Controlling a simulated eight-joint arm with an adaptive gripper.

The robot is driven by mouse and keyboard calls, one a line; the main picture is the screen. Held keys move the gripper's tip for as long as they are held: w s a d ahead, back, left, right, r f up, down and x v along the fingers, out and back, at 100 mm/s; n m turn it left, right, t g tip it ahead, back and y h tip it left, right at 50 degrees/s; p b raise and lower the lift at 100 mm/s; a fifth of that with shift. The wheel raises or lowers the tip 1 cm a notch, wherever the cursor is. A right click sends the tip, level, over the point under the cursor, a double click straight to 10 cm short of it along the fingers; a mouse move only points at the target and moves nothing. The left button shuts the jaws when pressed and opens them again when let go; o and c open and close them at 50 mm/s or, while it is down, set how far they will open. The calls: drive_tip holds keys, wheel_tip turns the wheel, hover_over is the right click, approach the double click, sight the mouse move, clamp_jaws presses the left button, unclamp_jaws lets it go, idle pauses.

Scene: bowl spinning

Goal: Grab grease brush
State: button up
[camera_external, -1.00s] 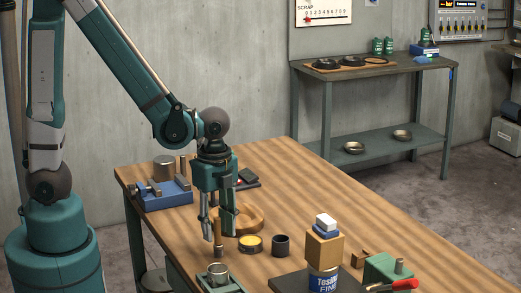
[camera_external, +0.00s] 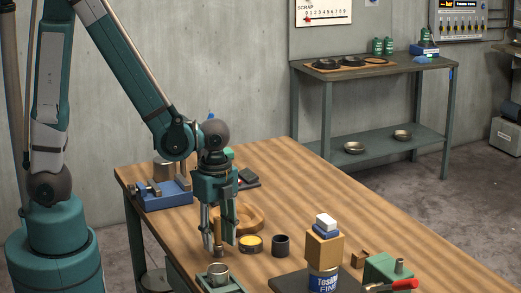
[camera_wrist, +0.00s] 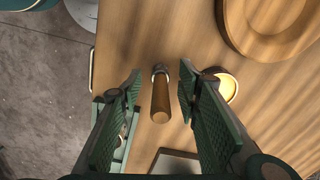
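The grease brush (camera_external: 218,236) stands roughly upright near the front left of the wooden table, with a slim brown handle. In the wrist view the brush (camera_wrist: 160,98) shows as a brown handle with a grey metal band, between my two green-padded fingers. My gripper (camera_external: 217,240) points down over it and is open. In the wrist view my gripper (camera_wrist: 161,78) shows a gap on both sides of the handle. The bristles cannot be made out. An open tin of yellow grease (camera_external: 251,240) sits just right of my gripper.
A green fixture with a metal cup (camera_external: 218,271) is in front of my gripper. A round wooden piece (camera_external: 250,214) lies behind it and a black cup (camera_external: 281,245) to its right. A blue fixture (camera_external: 166,197) stands at back left. The table's back right is clear.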

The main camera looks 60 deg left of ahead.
sight(218, 244)
drive_tip(key=shift+f, duration=1.5)
drive_tip(key=c, duration=1)
